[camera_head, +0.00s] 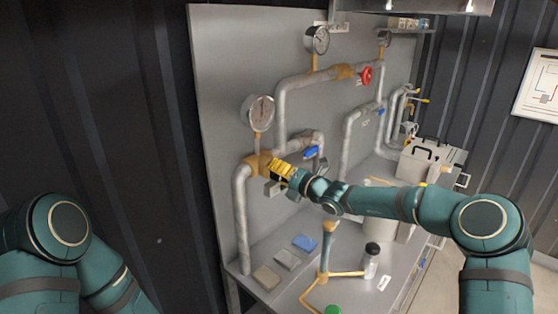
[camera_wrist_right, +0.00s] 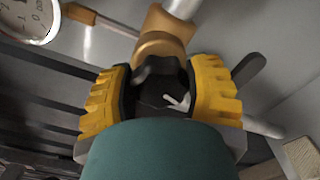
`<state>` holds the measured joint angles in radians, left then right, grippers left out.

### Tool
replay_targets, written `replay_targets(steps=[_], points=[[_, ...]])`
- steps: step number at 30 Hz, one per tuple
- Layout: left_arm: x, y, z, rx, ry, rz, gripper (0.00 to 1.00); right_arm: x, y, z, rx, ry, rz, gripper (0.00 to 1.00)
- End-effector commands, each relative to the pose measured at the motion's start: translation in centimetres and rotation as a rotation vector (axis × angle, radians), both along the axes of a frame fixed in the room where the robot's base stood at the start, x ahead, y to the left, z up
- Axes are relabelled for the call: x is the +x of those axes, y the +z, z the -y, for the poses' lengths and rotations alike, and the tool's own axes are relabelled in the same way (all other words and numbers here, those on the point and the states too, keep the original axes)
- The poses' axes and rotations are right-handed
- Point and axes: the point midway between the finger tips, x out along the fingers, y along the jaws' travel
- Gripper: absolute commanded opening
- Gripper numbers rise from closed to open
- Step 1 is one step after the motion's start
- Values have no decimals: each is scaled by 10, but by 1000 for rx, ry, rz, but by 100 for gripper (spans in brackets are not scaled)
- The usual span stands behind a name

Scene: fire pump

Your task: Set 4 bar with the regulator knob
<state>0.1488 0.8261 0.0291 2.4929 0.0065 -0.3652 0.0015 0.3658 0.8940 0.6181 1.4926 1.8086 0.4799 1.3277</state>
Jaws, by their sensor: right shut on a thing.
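The regulator knob (camera_wrist_right: 165,85) is black with a pale pointer mark. In the right wrist view it sits between the yellow finger pads of my right gripper (camera_wrist_right: 162,100), which is shut on it. The brass regulator body (camera_wrist_right: 162,40) is just behind the knob. In the head view my right gripper (camera_head: 281,172) reaches the brass fitting (camera_head: 258,163) on the left pipe, and the knob is hidden there. A round gauge (camera_head: 259,112) stands above this fitting; its dial is too small to read. It is partly cut off in the wrist view (camera_wrist_right: 28,14). My left gripper is out of view.
Grey pipes run over the panel (camera_head: 230,60), with a red handwheel (camera_head: 365,76) and a blue valve lever (camera_head: 311,152) to the right.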

Motion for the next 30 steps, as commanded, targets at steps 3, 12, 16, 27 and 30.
replay_targets(steps=[3,12,16,27,30], points=[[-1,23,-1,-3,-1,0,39,0,3,0,64,0,-67,17],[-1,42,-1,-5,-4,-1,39,0,-1,1,179,0,-183,17],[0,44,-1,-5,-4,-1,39,0,-2,1,207,-1,-209,17],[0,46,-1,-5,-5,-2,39,0,-2,1,226,-1,-228,17],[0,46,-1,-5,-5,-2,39,0,-2,1,226,-1,-228,17]])
